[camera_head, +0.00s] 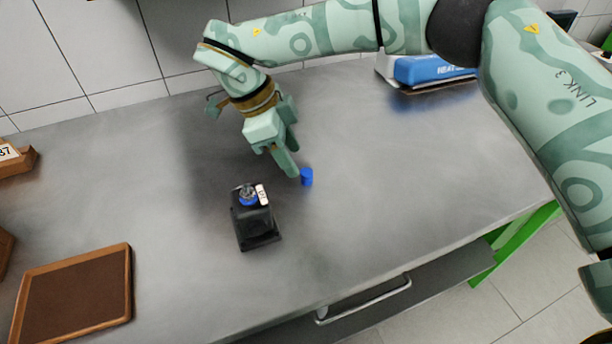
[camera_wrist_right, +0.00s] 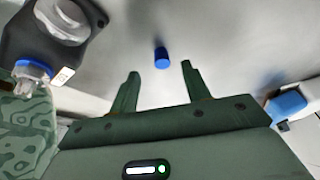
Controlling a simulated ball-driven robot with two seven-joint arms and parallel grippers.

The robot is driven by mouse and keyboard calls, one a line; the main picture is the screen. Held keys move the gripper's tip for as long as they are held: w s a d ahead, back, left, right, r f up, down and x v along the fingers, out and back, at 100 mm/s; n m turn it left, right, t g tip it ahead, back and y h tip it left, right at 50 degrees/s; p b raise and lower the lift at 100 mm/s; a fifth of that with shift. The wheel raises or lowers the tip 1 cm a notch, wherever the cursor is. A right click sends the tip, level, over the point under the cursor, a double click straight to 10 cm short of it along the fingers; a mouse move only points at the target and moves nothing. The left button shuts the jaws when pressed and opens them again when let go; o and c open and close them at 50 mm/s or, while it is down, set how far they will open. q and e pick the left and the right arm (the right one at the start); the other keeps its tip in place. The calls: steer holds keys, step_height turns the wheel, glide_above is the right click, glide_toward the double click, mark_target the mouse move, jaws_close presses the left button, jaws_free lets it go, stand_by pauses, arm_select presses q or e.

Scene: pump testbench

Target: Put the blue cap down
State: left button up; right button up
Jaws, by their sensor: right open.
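The blue cap (camera_head: 307,177) is a small cylinder standing on the grey metal table. In the right wrist view the cap (camera_wrist_right: 161,57) shows beyond and between the two fingertips, apart from both. My right gripper (camera_head: 292,172) is open and empty, just left of the cap in the head view. Its two fingers (camera_wrist_right: 160,70) are spread in the wrist view. My left gripper is not seen in the head view.
A brown tray (camera_head: 128,285) lies at the front left. A blue box (camera_head: 430,70) is at the back right. The table right of the cap is clear.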

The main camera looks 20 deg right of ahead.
mark_target(302, 171)
steer(key=b+x, duration=0.2)
steer(key=x, duration=0.2)
steer(key=shift+w+f, duration=0.1)
steer(key=shift+f, duration=0.15)
steer(key=shift+d+f, duration=0.25)
steer(key=shift+f, duration=0.15)
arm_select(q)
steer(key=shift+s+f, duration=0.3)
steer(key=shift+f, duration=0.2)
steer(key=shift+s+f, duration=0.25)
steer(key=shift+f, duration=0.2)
arm_select(e)
steer(key=shift+r, duration=0.1)
jaws_close()
steer(key=shift+r, duration=0.15)
